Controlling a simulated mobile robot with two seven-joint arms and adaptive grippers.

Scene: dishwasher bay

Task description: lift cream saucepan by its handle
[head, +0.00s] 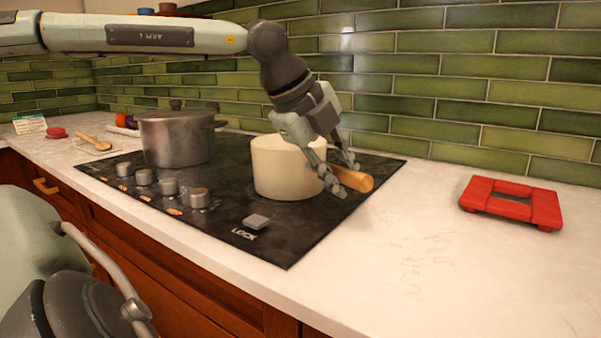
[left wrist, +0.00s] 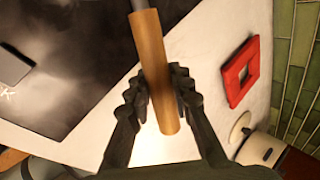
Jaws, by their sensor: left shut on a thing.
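The cream saucepan (head: 283,170) stands upright at the right side of the black cooktop. I cannot tell whether its base touches the cooktop. Its wooden handle (head: 356,179) points right, towards the white counter. My left gripper (head: 346,184) reaches down over the pan's right side and is shut on the handle. In the left wrist view the wooden handle (left wrist: 153,60) runs between the two fingers of my left gripper (left wrist: 160,92), with its end sticking out past them. The pan's body is out of that view. My right gripper is not in view.
A steel pot (head: 177,138) with a lid stands at the cooktop's (head: 240,215) left. Several knobs line its front left. A red square trivet (head: 512,203) lies on the right counter. A wooden spoon (head: 94,142) lies at far left. A green tiled wall (head: 480,75) stands behind.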

